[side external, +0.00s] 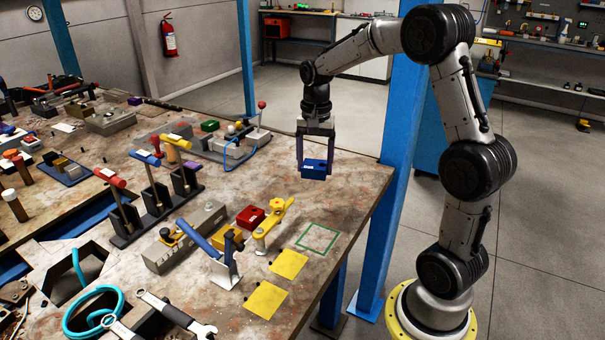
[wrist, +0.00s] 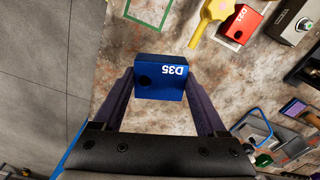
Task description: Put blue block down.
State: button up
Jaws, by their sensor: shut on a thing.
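The blue block (side external: 314,169) is held between the fingers of my gripper (side external: 315,163), above the worn table top near its right edge. In the wrist view the blue block (wrist: 160,78) shows the marking D35 and a dark round hole. Both fingers of my gripper (wrist: 160,84) press on its sides. The block looks clear of the table, though the exact height is hard to tell. A green square outline (side external: 318,238) is marked on the table, nearer the camera than the block. Part of the green outline (wrist: 150,12) shows at the top of the wrist view.
Two yellow squares (side external: 288,264) lie in front. The table's right edge and a blue post (side external: 392,190) are close to my gripper.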

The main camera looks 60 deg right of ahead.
jog(key=s+d+m, duration=0.3)
jog(key=s, duration=0.1)
send_over(312, 186)
jog(key=shift+m, duration=0.3)
jog(key=f, duration=0.8)
jog(key=shift+s+a+f, duration=0.15)
jog(key=shift+s, duration=0.15)
jog(key=shift+w+d+f, duration=0.25)
jog(key=shift+w+f, duration=0.2)
jog(key=shift+f, duration=1.65)
jog(key=shift+f, duration=0.1)
jog(key=o, duration=1.5)
